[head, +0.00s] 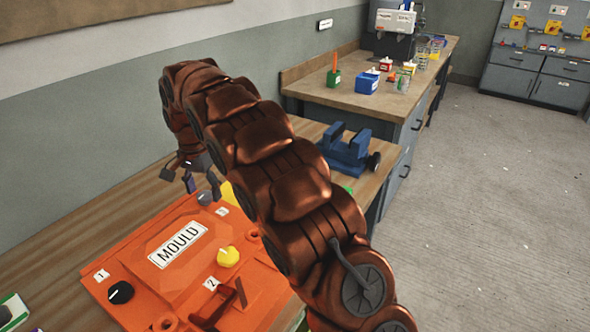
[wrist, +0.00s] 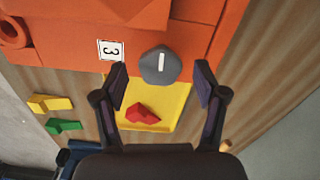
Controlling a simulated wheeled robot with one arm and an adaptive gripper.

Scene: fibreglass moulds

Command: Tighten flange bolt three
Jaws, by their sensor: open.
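Flange bolt three is a grey knob (wrist: 158,66) with a white line, beside the "3" label (wrist: 110,50) on the orange mould's flange. The knob (head: 205,198) also shows at the mould's far edge in the head view. My gripper (wrist: 162,74) is open, with the knob between its fingertips in the wrist picture and a gap on each side. I cannot tell whether the fingertips are level with it. In the head view my gripper (head: 179,180) appears just behind the knob. The mould (head: 140,262) also carries a black knob (head: 120,292) by label 1 and a yellow knob (head: 228,257) by label 2.
A yellow tray (wrist: 178,112) holding a red piece (wrist: 142,112) lies beside the mould, under my gripper. Yellow (wrist: 50,103) and green (wrist: 64,126) pieces lie on the bench. A blue vice (head: 345,150) stands farther back. The floor at right is clear.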

